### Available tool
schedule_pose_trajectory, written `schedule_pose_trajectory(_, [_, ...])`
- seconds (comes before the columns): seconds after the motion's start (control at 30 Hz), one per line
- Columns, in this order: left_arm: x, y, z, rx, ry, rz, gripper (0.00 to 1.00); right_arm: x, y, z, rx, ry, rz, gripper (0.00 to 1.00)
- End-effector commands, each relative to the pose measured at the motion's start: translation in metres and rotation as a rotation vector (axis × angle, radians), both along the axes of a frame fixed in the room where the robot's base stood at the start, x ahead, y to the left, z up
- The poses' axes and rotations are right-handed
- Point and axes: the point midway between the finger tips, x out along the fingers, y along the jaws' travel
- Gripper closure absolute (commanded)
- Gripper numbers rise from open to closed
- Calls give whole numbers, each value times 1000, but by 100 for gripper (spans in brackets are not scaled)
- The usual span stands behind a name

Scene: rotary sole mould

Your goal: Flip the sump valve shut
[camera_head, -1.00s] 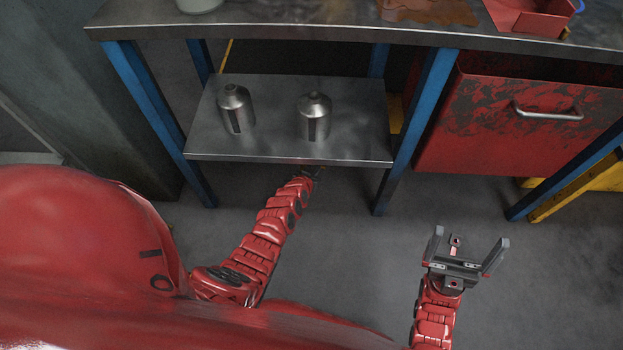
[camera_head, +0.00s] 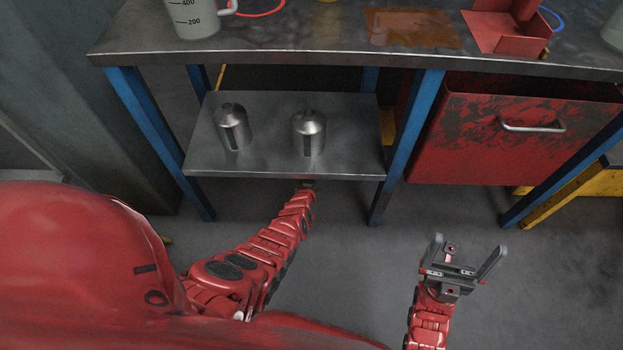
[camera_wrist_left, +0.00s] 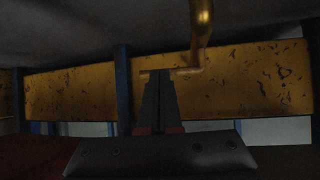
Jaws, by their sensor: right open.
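In the left wrist view a brass-coloured pipe-like part (camera_wrist_left: 202,25) comes down from above and bends into a short horizontal piece (camera_wrist_left: 187,70) pointing left; it looks like the sump valve and its lever. My left gripper (camera_wrist_left: 159,74) has its fingers together, their tips at the left end of that piece; I cannot tell whether they touch it. In the head view the left arm reaches to the lower shelf's front edge, its gripper mostly hidden under the shelf, and the valve is hidden. My right gripper (camera_head: 466,258) is open and empty above the floor.
The lower shelf (camera_head: 265,165) bears two metal canisters (camera_head: 232,127) (camera_head: 308,134). Blue legs (camera_head: 407,145) flank it. A red drawer (camera_head: 510,140) is at right. A scuffed yellow panel (camera_wrist_left: 80,85) stands behind the left fingers. Floor around the right gripper is clear.

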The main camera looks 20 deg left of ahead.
Motion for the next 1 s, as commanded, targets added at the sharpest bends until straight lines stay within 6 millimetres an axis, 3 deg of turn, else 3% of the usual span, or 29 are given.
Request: schedule_pose_trajectory(1.0, [12,-7,2,6,0,88,100,-1,0,0,0,-2,-1,0])
